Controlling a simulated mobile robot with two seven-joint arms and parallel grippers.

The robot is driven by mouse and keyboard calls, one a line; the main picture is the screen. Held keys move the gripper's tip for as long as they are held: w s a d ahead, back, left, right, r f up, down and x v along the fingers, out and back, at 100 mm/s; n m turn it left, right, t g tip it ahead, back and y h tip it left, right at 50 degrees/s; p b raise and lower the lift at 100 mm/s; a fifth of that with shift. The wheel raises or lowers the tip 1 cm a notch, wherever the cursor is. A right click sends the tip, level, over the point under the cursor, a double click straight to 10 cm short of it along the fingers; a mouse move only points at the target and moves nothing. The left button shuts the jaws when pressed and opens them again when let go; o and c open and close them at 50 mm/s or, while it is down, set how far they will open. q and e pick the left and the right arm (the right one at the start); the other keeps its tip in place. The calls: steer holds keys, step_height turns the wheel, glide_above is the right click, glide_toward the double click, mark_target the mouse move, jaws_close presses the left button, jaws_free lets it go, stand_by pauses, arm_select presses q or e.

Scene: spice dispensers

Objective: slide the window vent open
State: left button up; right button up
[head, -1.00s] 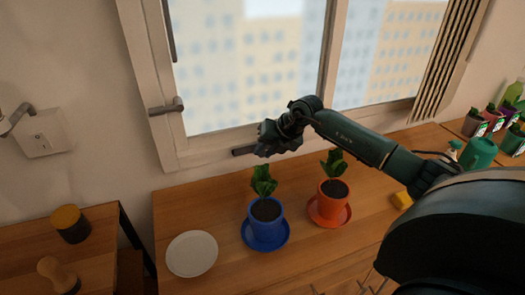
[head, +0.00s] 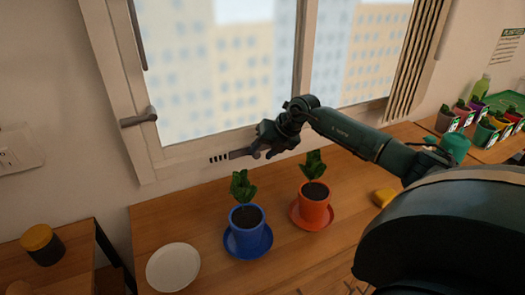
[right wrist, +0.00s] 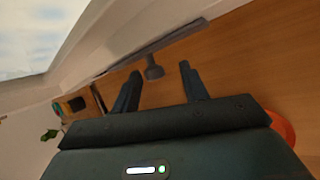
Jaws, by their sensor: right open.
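The window vent is a grey slider bar (head: 243,153) low on the window frame, with a row of dark slots (head: 219,158) uncovered at its left. The vent is partly open; its right part is hidden behind my right gripper (head: 266,145). Contact cannot be told. My left gripper is not in view.
A blue pot (head: 247,233) and an orange pot (head: 313,208) with plants stand on the wooden counter below the vent. A white plate (head: 173,267) lies to their left. The window handle (head: 139,117) sticks out at the left of the frame.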

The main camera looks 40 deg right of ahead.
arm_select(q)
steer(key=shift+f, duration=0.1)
arm_select(e)
steer(key=shift+r, duration=0.1)
arm_select(q)
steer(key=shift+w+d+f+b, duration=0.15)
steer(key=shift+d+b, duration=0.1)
steer(key=shift+b, duration=0.7)
arm_select(e)
steer(key=v, duration=1.3)
steer(key=shift+s+a, duration=0.1)
